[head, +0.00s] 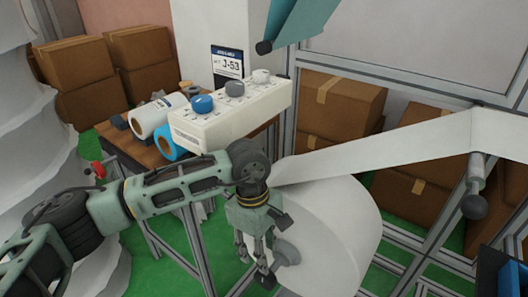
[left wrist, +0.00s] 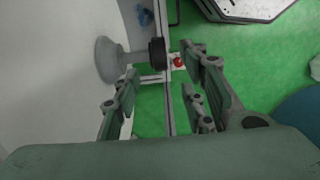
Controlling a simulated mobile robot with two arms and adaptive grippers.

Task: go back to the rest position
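My left gripper (head: 256,264) hangs fingers-down at the end of the green arm, in front of the large white rounded machine part (head: 340,225). In the left wrist view its fingers (left wrist: 163,95) are spread apart with nothing held between them. A grey round knob (head: 287,252) on the white part is close beside the fingers; it also shows beyond them in the left wrist view (left wrist: 108,60). I cannot tell whether they touch. My right gripper is in neither view.
A white control box (head: 230,119) with blue and grey knobs stands behind my left arm, near a wooden table (head: 135,148) with rolls. Metal framing (head: 390,70) and cardboard boxes (head: 338,102) are behind. White film (head: 35,110) hangs at left.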

